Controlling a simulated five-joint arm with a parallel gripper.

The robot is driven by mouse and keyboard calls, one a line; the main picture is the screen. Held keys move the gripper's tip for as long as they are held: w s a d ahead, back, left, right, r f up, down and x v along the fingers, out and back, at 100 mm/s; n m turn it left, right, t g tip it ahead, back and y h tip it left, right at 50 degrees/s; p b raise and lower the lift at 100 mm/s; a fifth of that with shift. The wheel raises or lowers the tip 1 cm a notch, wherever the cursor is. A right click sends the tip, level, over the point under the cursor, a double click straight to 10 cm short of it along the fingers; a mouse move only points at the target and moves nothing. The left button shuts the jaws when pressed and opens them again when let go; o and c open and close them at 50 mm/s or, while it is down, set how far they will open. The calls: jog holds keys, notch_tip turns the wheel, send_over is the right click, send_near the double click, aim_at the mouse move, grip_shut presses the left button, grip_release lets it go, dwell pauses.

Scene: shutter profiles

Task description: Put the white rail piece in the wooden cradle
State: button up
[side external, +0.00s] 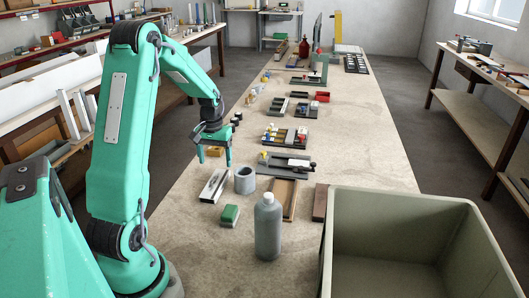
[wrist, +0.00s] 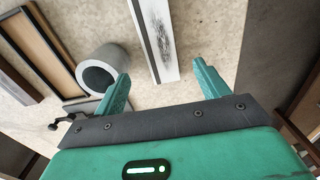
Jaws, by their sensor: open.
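The white rail piece (side external: 214,186) lies on the table, left of a grey cup. In the wrist view the rail (wrist: 158,35) has a scuffed grey strip along its face and a dark edge, and its near end lies between my fingers as seen from above. My gripper (side external: 214,161) is open and empty above the table; its two fingertips also show in the wrist view (wrist: 161,72). The wooden cradle (side external: 293,196), a long tray with a tan floor, lies right of the cup. It shows at the upper left of the wrist view (wrist: 37,48).
The grey cup (side external: 245,181) stands between rail and cradle. A green block (side external: 230,215) and a grey bottle (side external: 268,230) stand nearer the front. A dark brown block (side external: 320,203) and a large olive bin (side external: 400,203) are at right. A dark tray of parts (side external: 287,163) lies behind the cradle.

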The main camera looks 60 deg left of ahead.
aim_at(217, 179)
jog(key=shift+f, duration=1.35)
jog(key=shift+f, duration=2.55)
jog(key=c, duration=1.2)
jog(key=shift+a+r, duration=0.1)
jog(key=shift+r, duration=4.95)
